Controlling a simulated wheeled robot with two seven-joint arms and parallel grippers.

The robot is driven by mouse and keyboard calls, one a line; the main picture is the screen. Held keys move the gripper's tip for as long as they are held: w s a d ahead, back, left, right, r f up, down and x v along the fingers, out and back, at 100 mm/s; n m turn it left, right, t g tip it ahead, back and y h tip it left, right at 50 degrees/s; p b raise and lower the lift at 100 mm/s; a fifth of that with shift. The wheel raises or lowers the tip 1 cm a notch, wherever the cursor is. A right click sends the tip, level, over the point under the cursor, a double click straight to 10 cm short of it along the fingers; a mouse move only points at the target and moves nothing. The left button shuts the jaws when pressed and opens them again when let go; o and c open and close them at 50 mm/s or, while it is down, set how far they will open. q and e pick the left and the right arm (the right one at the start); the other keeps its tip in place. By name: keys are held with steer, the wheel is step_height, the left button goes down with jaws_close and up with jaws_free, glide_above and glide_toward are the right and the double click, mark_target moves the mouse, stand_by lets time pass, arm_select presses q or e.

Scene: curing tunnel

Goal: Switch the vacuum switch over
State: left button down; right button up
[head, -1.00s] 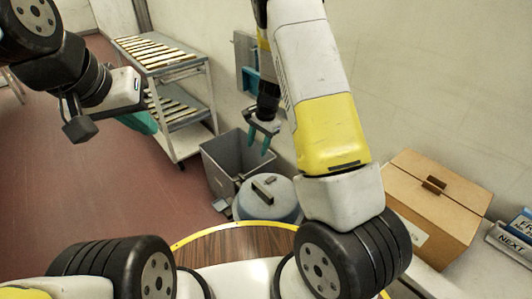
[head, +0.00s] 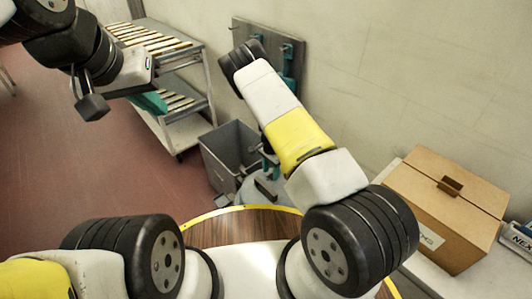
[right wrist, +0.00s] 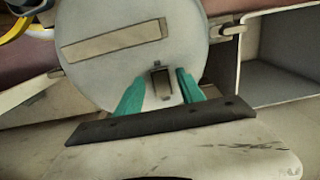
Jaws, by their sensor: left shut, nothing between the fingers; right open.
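In the right wrist view a round grey lid (right wrist: 105,30) carries a long tan bar and, near its lower edge, a small dark framed part (right wrist: 160,82) that looks like the vacuum switch. Its setting is too small to read. My right gripper (right wrist: 162,88) is open, its teal fingers on either side of that part. I cannot tell if they touch it. In the head view my right gripper (head: 268,158) is mostly hidden by my forearm, above the blue-grey canister (head: 250,193). My left gripper (head: 150,102) is shut and empty at upper left, far from it.
A grey bin (head: 228,150) stands beside the canister. A grey wall panel with teal parts (head: 289,58) is partly behind my right arm. A slatted rack (head: 165,45) stands at the back left. A cardboard box (head: 440,205) is at right. The red floor at left is clear.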

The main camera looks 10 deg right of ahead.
steer(key=shift+f, duration=0.6)
steer(key=shift+c, duration=0.3)
jaws_close()
steer(key=shift+w+d+g+y, duration=0.1)
steer(key=shift+d+g+y, duration=0.15)
steer(key=shift+y, duration=0.25)
steer(key=shift+w+r+g+y, duration=0.1)
steer(key=shift+r+g+y, duration=0.05)
steer(key=shift+g+y, duration=0.55)
steer(key=shift+o, duration=0.3)
jaws_free()
